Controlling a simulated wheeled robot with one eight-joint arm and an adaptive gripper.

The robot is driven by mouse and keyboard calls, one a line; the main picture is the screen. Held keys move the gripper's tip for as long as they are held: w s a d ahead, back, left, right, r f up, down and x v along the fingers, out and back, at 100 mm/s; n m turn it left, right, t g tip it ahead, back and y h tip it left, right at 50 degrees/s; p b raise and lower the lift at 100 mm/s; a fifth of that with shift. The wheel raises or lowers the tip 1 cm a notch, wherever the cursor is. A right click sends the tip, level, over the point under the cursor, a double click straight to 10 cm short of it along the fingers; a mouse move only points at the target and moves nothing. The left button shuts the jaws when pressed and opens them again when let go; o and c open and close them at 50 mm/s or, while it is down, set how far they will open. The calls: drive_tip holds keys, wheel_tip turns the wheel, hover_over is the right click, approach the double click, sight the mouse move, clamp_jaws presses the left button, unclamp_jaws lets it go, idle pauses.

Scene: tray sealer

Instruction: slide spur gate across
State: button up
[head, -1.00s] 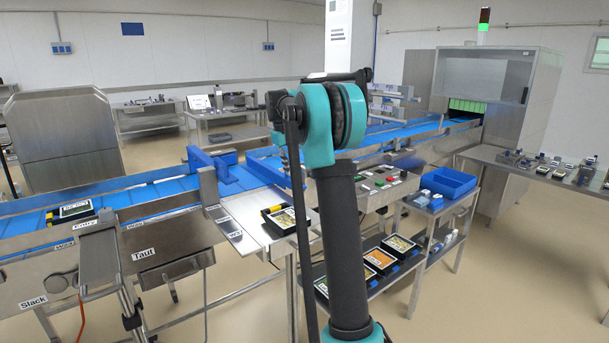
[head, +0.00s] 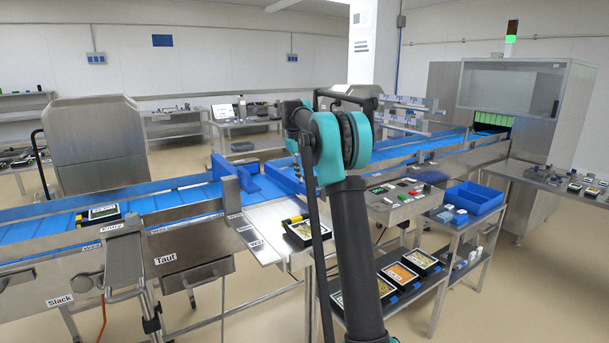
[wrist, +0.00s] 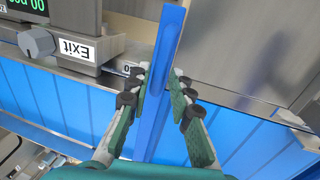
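The spur gate appears to be the long, narrow blue bar (wrist: 164,65) in the wrist view, running from the top down between my fingers. My gripper (wrist: 163,90) is open around it, one finger on each side. A gap shows on the right; contact on the left is hard to tell. In the head view, upright blue plates (head: 284,178) stand across the blue conveyor (head: 185,196), but I cannot tell which one is the gate. My arm hides the gripper there.
A plate labelled Exit (wrist: 76,48) and a grey knob (wrist: 38,42) lie left of the bar, close to my fingers. A metal side plate (wrist: 235,50) lies right. In the head view, a spur shelf (head: 272,228) holds a food tray (head: 300,233), and a trolley carries a blue bin (head: 474,198).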

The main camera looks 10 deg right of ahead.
drive_tip(key=shift+o, duration=0.8)
drive_tip(key=shift+s, duration=0.1)
wheel_tip(320, 180, up, 12)
drive_tip(key=a, duration=0.2)
drive_tip(key=shift+s, duration=0.4)
drive_tip(key=shift+f, duration=0.1)
drive_tip(key=shift+s, duration=0.1)
